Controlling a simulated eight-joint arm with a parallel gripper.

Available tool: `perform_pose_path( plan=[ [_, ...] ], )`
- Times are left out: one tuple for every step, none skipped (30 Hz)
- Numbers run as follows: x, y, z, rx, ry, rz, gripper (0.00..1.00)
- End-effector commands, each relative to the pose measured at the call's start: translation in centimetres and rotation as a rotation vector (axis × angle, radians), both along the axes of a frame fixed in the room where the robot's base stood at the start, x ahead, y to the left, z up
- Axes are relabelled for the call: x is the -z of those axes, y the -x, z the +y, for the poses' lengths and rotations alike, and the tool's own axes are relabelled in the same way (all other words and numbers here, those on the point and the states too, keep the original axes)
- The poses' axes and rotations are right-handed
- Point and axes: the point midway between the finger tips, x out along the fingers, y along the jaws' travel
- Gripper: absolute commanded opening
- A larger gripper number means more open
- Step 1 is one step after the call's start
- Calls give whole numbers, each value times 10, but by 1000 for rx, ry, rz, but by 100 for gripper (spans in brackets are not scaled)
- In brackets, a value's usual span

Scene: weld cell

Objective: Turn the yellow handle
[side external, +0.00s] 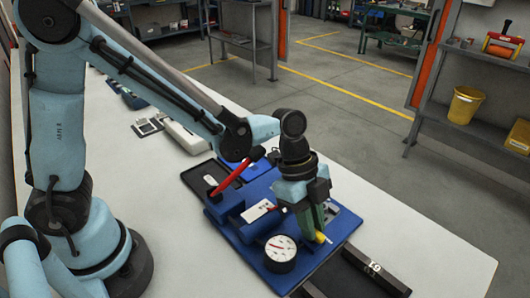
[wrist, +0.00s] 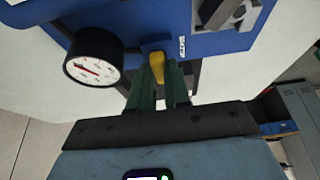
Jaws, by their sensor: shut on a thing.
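The yellow handle (side external: 321,238) is at the front right of a blue panel (side external: 236,243) that lies on the white table. In the wrist view the handle (wrist: 158,66) shows between the fingertips, and its near part is hidden by them. My gripper (side external: 314,232) reaches down to it from above, with green fingers closed on it. In the wrist view my gripper (wrist: 160,75) has one finger on each side of the handle.
A round white gauge (side external: 280,249) stands left of the handle on the panel. A red lever (side external: 231,177) rises at the panel's back left. A grey metal part (wrist: 228,12) sits beside the handle. A dark rail (side external: 365,270) lies at the front right. The table's right side is clear.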

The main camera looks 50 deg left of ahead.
Motion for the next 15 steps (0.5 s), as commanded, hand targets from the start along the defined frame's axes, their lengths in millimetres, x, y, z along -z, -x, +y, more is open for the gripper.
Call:
perform_pose_path(
  plan=[
    [0, 0, 0, -3, 0, 0, 0],
    [0, 0, 0, -5, 0, 0, 0],
    [0, 0, 0, -11, 0, 0, 0],
    [0, 0, 0, -15, 0, 1, 0],
    [0, 1, 0, -22, 0, 0, 0],
    [0, 1, 0, -31, 0, 0, 0],
    [0, 1, 0, -42, -1, 1, 0],
    [0, 1, 0, -54, -1, 1, 0],
    [0, 1, 0, -71, -1, 0, 0],
    [0, 1, 0, -88, -1, 0, 0],
    [0, 2, 0, -105, 0, 0, 0],
    [0, 2, 0, -131, 0, 0, 0],
    [0, 2, 0, -152, 0, 0, 0],
    [0, 3, 0, -175, 0, 0, 0],
    [0, 3, 0, -208, 0, 0, 0]
  ],
)
